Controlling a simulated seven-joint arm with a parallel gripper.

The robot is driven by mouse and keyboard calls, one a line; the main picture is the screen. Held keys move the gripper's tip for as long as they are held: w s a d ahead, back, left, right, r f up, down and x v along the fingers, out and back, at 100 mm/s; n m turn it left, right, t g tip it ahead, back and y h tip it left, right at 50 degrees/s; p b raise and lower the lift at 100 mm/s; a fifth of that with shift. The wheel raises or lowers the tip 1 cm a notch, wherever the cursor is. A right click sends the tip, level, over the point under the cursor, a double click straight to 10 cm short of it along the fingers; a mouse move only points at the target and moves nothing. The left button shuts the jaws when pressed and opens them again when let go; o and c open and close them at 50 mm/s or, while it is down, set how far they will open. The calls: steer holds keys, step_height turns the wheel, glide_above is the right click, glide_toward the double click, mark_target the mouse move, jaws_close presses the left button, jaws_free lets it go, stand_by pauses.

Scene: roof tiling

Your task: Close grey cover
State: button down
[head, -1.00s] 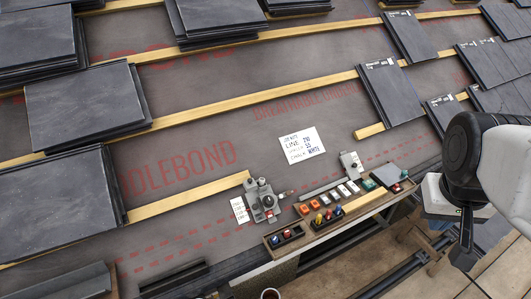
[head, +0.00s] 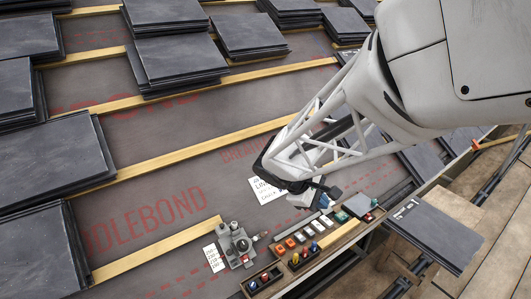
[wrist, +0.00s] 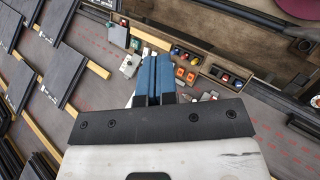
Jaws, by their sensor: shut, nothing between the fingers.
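A flat grey square piece (head: 357,205), which looks like the grey cover, sits at the right end of the wooden tray, beside a small green piece (head: 341,216). It also shows in the wrist view (wrist: 119,36), above and left of my fingers. I cannot tell whether it is open or closed. My gripper (head: 332,194) is over the tray's far edge, a little left of the grey piece. In the wrist view, its blue fingers (wrist: 152,72) are together with nothing between them. My arm hides part of the row behind.
A white note (head: 266,190) lies on the membrane. Slate stacks (head: 175,60) and wooden battens fill the roof behind.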

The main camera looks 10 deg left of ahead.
mark_target(221, 226)
steer(key=w+a+f+n+t+h, duration=0.1)
steer(key=w+a+f+n+t, duration=0.2)
steer(key=a+f+n, duration=0.55)
steer(key=w+a+f+n+t, duration=0.1)
steer(key=w+a+f+t, duration=0.35)
steer(key=a, duration=0.85)
steer(key=s+a+f+n+t+y, duration=0.2)
steer(key=a+f+n, duration=0.3)
steer(key=a+f, duration=0.3)
steer(key=s+a+f+n+t+y, duration=0.2)
steer(key=s+a+f+n, duration=0.2)
steer(key=a+f, duration=0.5)
steer(key=shift+s+a+n, duration=0.35)
steer(key=shift+s+a, duration=0.35)
steer(key=shift+a, duration=0.25)
steer(key=shift+w+d+f, duration=0.1)
steer(key=shift+w, duration=0.05)
steer(key=x, duration=1.3)
steer(key=shift+w+d, duration=0.1)
steer(key=shift+w, duration=0.25)
steer(key=shift+w, duration=0.1)
